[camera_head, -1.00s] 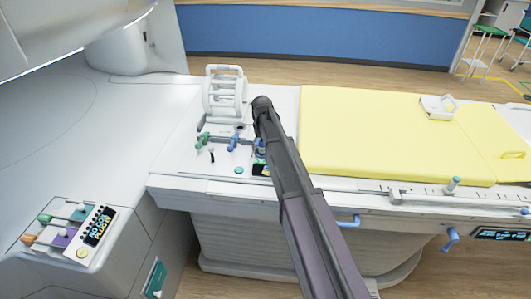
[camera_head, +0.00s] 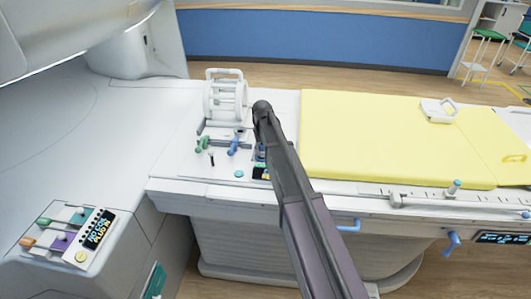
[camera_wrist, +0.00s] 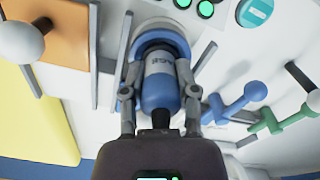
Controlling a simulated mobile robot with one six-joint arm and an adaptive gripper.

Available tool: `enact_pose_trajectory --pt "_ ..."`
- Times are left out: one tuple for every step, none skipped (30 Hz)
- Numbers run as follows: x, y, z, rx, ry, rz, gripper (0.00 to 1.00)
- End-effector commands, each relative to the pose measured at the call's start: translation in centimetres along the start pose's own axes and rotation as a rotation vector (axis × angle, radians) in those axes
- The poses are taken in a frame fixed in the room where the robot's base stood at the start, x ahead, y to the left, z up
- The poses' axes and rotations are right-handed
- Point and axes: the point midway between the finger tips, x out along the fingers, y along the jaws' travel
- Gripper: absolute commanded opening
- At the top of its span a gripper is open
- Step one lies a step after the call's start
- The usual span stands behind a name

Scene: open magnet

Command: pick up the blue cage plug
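The blue cage plug (camera_wrist: 161,88), a blue body with a pale lettered collar, stands in a blue ring socket (camera_wrist: 158,36) in the wrist view. My gripper (camera_wrist: 160,72) has one finger on each side of the plug. The fingers look open around it, with narrow gaps, though contact at the tips is hard to judge. In the head view my arm reaches over the white bed end, and only a bit of the blue plug (camera_head: 260,152) shows beside it. My fingers are hidden there.
A white cage (camera_head: 225,98) stands behind the plug. Green (camera_head: 202,144) and blue (camera_head: 233,146) lever handles are to its left. A yellow mattress (camera_head: 385,140) lies to the right. A control box (camera_head: 70,236) sits at lower left.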

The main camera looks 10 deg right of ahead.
Motion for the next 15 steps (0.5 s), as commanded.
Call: enact_pose_trajectory --pt "0.01 -0.02 0.01 0.000 0.000 0.000 0.00" --pt "0.01 -0.02 0.01 0.000 0.000 0.000 0.00" --pt "0.01 -0.03 0.01 0.000 0.000 0.000 0.00" --pt "0.01 -0.03 0.02 0.000 -0.001 0.000 0.00" --pt "0.01 -0.03 0.02 0.000 -0.001 0.000 0.00" --pt "0.01 -0.03 0.02 0.000 -0.001 0.000 0.00" --pt "0.01 -0.03 0.02 0.000 -0.001 -0.001 0.00" --pt "0.01 -0.03 0.02 0.000 -0.001 -0.001 0.00" --pt "-0.01 -0.03 0.02 0.000 -0.001 -0.001 0.00" --pt "-0.03 -0.03 0.02 0.000 -0.001 -0.001 0.00" --pt "-0.06 -0.03 0.02 0.000 -0.001 -0.001 0.00" --pt "-0.12 -0.03 0.02 0.000 -0.001 -0.001 0.00" --pt "-0.18 -0.03 0.02 0.000 -0.001 -0.001 0.00" --pt "-0.25 -0.02 0.02 0.000 -0.001 -0.001 0.00" --pt "-0.37 -0.02 0.02 0.000 -0.001 -0.001 0.00"
